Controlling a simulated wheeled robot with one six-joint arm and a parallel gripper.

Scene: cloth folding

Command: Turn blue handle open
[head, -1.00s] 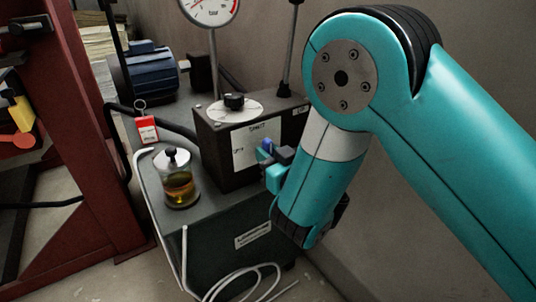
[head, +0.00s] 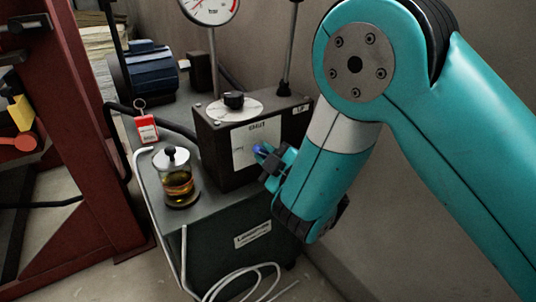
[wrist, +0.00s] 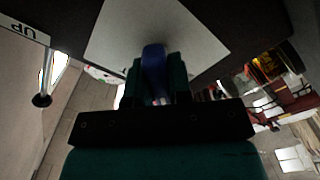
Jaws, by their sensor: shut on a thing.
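The blue handle (head: 259,149) is on the front face of a dark box, over its white label, in the head view. Only its tip shows there, because my gripper (head: 267,158) covers the rest. In the wrist view the handle (wrist: 153,70) stands between the two dark green fingers of my gripper (wrist: 155,78), which are shut on it. The handle's base on the box is hard to make out.
The dark box (head: 210,150) stands on a dark green cabinet (head: 220,225). A glass jar of amber liquid (head: 178,180) stands to its left. A red tag (head: 146,129) hangs nearby. A pressure gauge (head: 208,10) rises behind. A wall (head: 400,240) closes the right.

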